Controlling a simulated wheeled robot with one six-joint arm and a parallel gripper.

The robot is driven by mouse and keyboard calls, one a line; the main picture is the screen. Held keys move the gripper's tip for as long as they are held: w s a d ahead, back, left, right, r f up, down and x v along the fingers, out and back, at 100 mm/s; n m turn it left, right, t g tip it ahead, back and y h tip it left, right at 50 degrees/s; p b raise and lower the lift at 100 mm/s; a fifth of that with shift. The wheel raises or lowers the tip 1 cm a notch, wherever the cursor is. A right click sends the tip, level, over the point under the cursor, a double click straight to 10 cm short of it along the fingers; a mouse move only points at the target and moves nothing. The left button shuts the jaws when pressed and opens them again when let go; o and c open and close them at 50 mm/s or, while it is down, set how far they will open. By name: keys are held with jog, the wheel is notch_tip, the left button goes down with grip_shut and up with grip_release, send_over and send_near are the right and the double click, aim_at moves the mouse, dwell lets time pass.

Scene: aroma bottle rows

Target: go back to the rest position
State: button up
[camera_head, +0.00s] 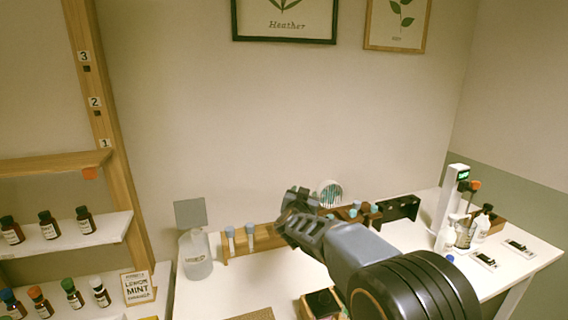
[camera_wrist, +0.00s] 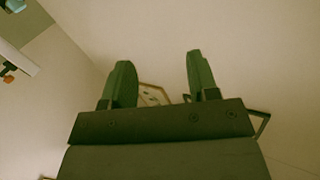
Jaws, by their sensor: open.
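My gripper (camera_head: 296,212) is raised over the back of the white table in the head view, at the end of my dark arm. In the wrist view my gripper (camera_wrist: 160,82) shows two dark green fingers set well apart. Nothing is between the fingers but the pale wall and part of a wooden picture frame (camera_wrist: 152,95) behind them. The gripper is open and empty and touches nothing that I can see.
The white table (camera_head: 210,296) carries a wooden tube rack (camera_head: 262,240), a clear jar (camera_head: 196,262) and a small wooden box (camera_head: 306,306). Bottles and a white stand (camera_head: 446,205) are at the right. A shelf (camera_head: 70,240) with several brown bottles stands at the left.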

jog(key=s+d+f+n+g+y, duration=0.1)
jog(key=s+d+f+g, duration=0.2)
jog(key=s, duration=0.8)
jog(key=s+d+f+n+g+y, duration=0.1)
jog(key=s+d+f+g, duration=0.3)
jog(key=s, duration=0.8)
jog(key=s+d+f+n+g+y, duration=0.1)
jog(key=s+g, duration=0.5)
jog(key=s, duration=0.6)
notch_tip(320, 180, down, 3)
jog(key=shift+s+d+f+n+y, duration=0.15)
jog(key=shift+d+n+y, duration=0.15)
jog(key=shift+d+n, duration=0.7)
